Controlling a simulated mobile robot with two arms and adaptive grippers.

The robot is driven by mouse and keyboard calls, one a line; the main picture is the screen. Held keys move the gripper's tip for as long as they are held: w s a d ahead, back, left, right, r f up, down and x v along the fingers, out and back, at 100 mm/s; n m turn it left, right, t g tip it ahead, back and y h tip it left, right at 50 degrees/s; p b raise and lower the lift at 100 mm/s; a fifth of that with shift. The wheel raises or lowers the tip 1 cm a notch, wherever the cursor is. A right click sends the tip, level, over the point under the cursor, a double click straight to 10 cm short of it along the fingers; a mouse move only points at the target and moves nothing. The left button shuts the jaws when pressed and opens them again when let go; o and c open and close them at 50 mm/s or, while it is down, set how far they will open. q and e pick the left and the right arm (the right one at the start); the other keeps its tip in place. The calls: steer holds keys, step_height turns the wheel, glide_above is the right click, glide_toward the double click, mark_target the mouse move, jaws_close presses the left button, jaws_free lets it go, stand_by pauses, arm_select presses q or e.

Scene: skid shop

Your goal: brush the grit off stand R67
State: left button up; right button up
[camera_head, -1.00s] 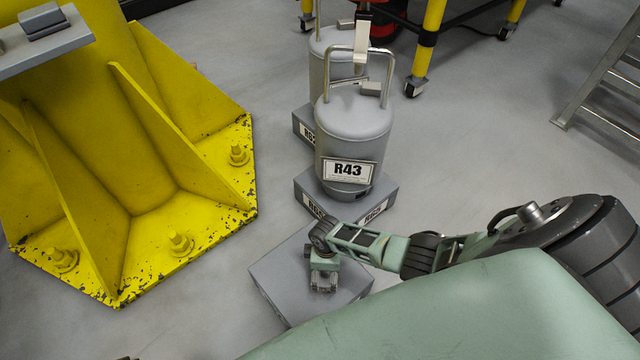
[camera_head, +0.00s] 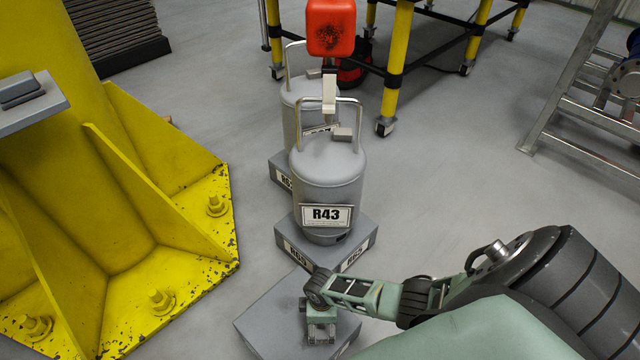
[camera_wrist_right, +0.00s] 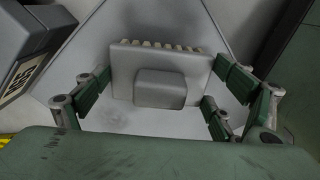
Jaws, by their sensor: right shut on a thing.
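A plain grey stand (camera_head: 270,319) lies low on the floor at the bottom of the head view, and I see no label on it there. It also fills the background of the right wrist view (camera_wrist_right: 130,120). My right gripper (camera_head: 320,335) is over this stand. In the right wrist view it is shut on a grey brush (camera_wrist_right: 160,88), a block with a row of tan bristles along its far edge. I cannot tell whether the bristles touch the stand. I cannot make out grit for sure. My left gripper is not in view.
A grey canister labelled R43 (camera_head: 328,180) stands on another grey stand (camera_head: 358,235) just behind. A second canister (camera_head: 303,98) is behind that. A bolted yellow column base (camera_head: 190,235) is at left. A wheeled yellow-legged frame (camera_head: 398,60) and metal steps (camera_head: 560,110) stand farther back. Floor is clear at right.

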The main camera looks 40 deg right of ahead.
steer(key=a, duration=0.3)
steer(key=shift+s+a+p, duration=0.1)
steer(key=shift+s+p, duration=0.2)
steer(key=shift+p, duration=0.05)
steer(key=shift+s+a, duration=0.15)
steer(key=shift+a, duration=0.9)
steer(key=shift+o, duration=0.2)
steer(key=shift+s+a+f, duration=0.1)
steer(key=shift+s+a, duration=0.1)
steer(key=shift+a, duration=0.9)
steer(key=shift+s+a, duration=0.1)
steer(key=shift+a, duration=0.6)
steer(key=shift+c, duration=0.2)
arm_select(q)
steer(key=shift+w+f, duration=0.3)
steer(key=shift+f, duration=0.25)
arm_select(e)
steer(key=shift+s+a, duration=0.15)
steer(key=shift+a, duration=1.05)
steer(key=shift+s+a, duration=0.1)
steer(key=shift+a, duration=0.85)
steer(key=shift+s+a, duration=0.1)
steer(key=shift+a, duration=0.65)
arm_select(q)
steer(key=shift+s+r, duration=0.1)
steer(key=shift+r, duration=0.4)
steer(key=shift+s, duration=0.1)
